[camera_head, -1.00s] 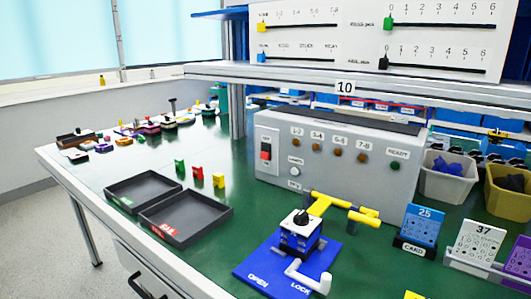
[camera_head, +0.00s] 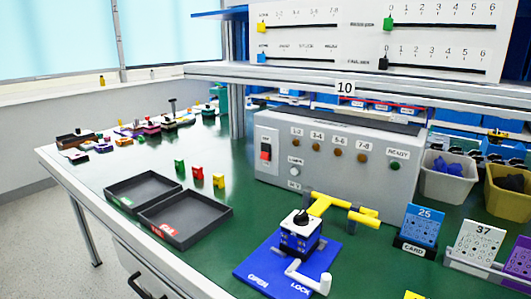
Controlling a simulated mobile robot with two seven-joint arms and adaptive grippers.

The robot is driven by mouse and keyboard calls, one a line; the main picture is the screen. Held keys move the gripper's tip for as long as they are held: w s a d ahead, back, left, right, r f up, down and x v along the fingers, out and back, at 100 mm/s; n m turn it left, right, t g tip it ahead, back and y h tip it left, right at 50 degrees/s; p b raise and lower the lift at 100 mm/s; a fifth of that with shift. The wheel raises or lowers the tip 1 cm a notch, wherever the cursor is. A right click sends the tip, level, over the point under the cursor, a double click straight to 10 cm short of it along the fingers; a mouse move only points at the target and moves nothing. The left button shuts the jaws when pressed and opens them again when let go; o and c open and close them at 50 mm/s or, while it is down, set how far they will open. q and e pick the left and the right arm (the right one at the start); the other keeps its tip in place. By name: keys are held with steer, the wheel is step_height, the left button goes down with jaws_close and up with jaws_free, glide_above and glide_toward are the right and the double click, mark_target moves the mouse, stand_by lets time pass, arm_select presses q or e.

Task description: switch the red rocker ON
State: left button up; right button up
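The red rocker (camera_head: 265,152) sits in a white plate (camera_head: 267,163) at the left end of the grey control box (camera_head: 335,160). The rocker has a dark upper part and a red lower part. Small labels lie above and below it, too small to read surely. Neither of my grippers shows in the head view.
On the green table (camera_head: 130,166) stand two black trays (camera_head: 186,217) at the left front. A rotary switch (camera_head: 301,233) on a blue base (camera_head: 262,272), with a white handle, and a yellow T-shaped tool (camera_head: 340,207) are before the box. Bins and cards stand right.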

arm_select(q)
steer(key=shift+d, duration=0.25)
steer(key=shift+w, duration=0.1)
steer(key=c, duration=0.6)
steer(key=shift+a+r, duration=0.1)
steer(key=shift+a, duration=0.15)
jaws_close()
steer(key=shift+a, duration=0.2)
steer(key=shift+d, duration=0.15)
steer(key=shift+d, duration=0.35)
